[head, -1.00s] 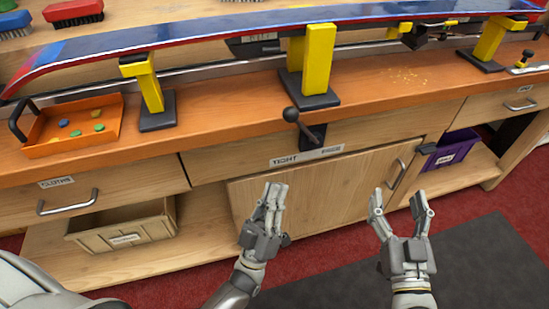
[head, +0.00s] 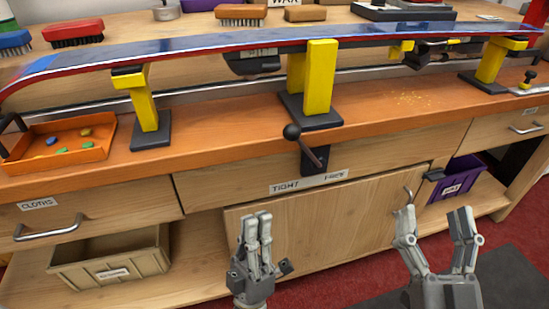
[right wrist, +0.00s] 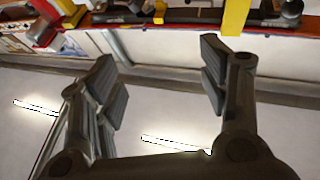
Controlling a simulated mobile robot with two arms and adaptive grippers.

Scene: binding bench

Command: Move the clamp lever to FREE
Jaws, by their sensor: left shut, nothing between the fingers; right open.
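The clamp lever (head: 311,154) is a dark rod with a black ball knob (head: 291,131), on a black bracket at the bench's front edge. Its knob points up and left, on the TIGHT side of the label strip (head: 308,182); FREE is printed at the strip's right end. My left gripper (head: 257,220) is shut and empty, below and left of the lever, apart from it. My right gripper (head: 436,218) is open and empty, below and right of the lever; its spread fingers also show in the right wrist view (right wrist: 162,75).
A blue-red ski (head: 220,47) lies across yellow supports (head: 319,80). An orange tray (head: 85,152) with coloured pieces sits on the left. Below are drawers, a cabinet door (head: 330,225), a beige bin (head: 118,262) and a purple bin (head: 455,178).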

